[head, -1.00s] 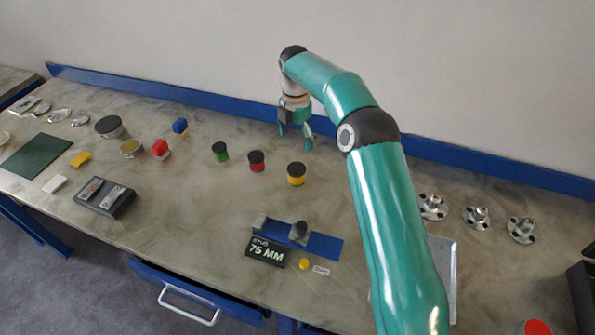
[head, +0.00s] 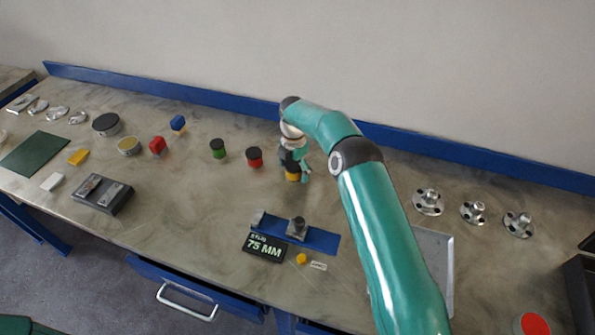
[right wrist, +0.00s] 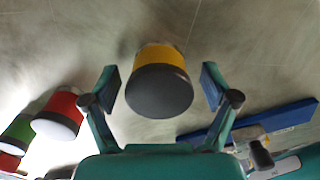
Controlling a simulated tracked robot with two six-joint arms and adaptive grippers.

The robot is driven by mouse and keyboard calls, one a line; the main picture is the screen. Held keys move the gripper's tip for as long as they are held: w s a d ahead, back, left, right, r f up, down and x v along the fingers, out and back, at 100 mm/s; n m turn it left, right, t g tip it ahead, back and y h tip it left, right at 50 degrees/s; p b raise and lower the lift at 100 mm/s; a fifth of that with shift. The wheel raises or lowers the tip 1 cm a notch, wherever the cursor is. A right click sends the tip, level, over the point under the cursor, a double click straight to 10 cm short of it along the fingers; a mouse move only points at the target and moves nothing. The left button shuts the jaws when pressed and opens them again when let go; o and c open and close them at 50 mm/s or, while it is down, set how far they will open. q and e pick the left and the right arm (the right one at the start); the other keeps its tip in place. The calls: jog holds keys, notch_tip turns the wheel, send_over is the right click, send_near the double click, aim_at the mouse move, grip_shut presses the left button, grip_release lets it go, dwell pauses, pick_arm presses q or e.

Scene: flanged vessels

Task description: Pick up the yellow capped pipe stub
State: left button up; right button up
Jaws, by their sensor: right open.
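The yellow capped pipe stub (right wrist: 160,62) has a yellow band and a dark grey cap, and it stands upright on the table. In the right wrist view it lies between the two spread fingers of my right gripper (right wrist: 160,88), with a gap on each side. In the head view my right gripper (head: 295,165) is at the stub and hides most of it; only a little yellow (head: 292,177) shows beneath. My right gripper is open and empty. My left gripper is not in view.
A red stub (head: 254,157) and a green stub (head: 217,149) stand to the left. A blue fixture (head: 320,241) and a 75 MM sign (head: 264,248) lie nearer the front. Metal flanges (head: 428,202) stand at the right. A blue rail (head: 440,152) runs along the back edge.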

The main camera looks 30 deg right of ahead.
jog(key=shift+w+f, duration=0.1)
jog(key=shift+f, duration=0.25)
jog(key=shift+r, duration=0.1)
jog(key=shift+c, duration=0.7)
jog(key=c, duration=1.3)
jog(key=shift+c, duration=0.5)
jog(key=shift+r, duration=0.1)
